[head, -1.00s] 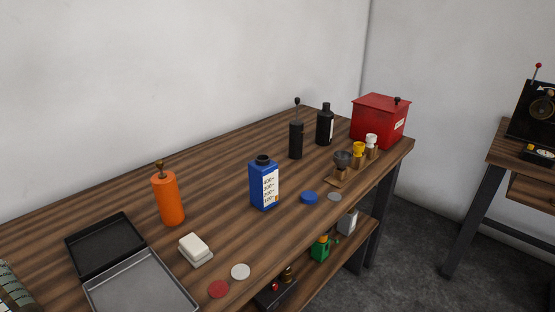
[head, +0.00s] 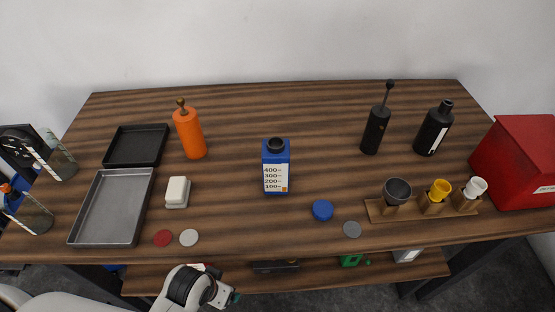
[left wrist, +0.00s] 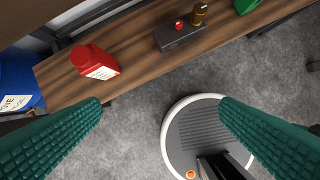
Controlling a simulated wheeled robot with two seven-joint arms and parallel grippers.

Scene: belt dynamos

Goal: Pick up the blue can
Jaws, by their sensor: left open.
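The blue can (head: 276,166) stands upright near the middle of the wooden table. It has a black neck and a white label with a number scale. My left gripper (head: 222,298) is low at the front edge of the table, below and to the left of the can, and well apart from it. In the left wrist view its two green ridged fingers (left wrist: 160,118) are wide apart with nothing between them. The blue can is not in the left wrist view. My right gripper is in none of the views.
A blue cap (head: 323,210) and a grey disc (head: 352,229) lie right of the can. An orange bottle (head: 189,131) and a white block (head: 177,192) stand left. A cup rack (head: 378,212) stands right. A red bottle (left wrist: 94,62) is on the lower shelf.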

